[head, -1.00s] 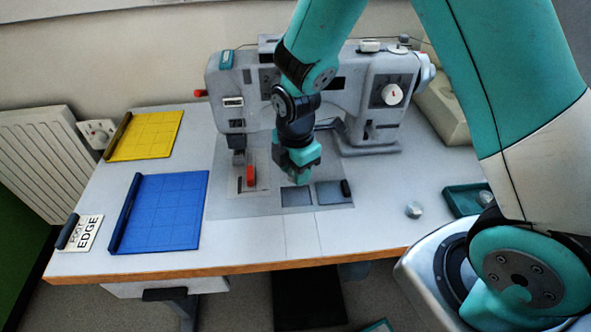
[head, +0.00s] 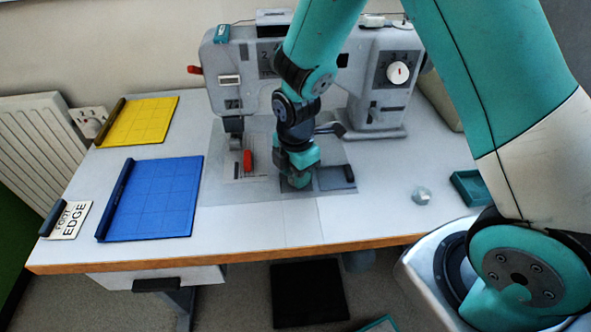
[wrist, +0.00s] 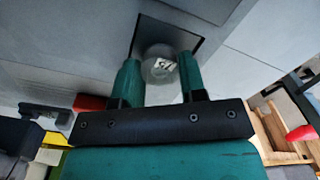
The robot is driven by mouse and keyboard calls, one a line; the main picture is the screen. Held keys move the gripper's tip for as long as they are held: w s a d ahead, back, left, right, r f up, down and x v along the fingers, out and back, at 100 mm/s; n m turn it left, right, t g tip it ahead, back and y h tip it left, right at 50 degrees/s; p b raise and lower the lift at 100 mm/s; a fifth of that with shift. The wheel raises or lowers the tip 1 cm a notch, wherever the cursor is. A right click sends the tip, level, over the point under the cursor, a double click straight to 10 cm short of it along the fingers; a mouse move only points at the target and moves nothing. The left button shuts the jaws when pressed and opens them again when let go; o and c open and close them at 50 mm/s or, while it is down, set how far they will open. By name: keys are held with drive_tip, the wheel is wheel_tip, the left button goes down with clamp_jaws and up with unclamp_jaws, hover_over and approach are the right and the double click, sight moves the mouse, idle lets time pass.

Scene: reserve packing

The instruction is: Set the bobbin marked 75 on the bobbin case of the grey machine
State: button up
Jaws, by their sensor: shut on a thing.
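The grey sewing machine (head: 230,65) stands at the back of the table. My gripper (head: 298,182) is low over its bed, at the left of the slide cover (head: 333,178). In the wrist view my gripper (wrist: 160,72) is shut on a clear, pale bobbin (wrist: 158,68), held between the two green fingers. Dark marks show on the bobbin's face, but I cannot read the number. Beyond it is a dark square opening (wrist: 150,32) in the bed. I cannot tell whether the bobbin touches anything inside. In the head view my gripper hides the bobbin and most of the opening.
Another bobbin (head: 421,196) stands on the table at the right, beside a teal tray (head: 462,186) partly hidden by my arm. A blue mat (head: 155,200), yellow mat (head: 140,120) and "foot edge" sign (head: 68,222) lie left.

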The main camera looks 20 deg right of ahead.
drive_tip(key=o, duration=1)
drive_tip(key=shift+o, duration=0.2)
drive_tip(key=shift+r, duration=0.15)
wheel_tip(320, 180, up, 24)
drive_tip(key=p, duration=0.8)
drive_tip(key=shift+r, duration=0.15)
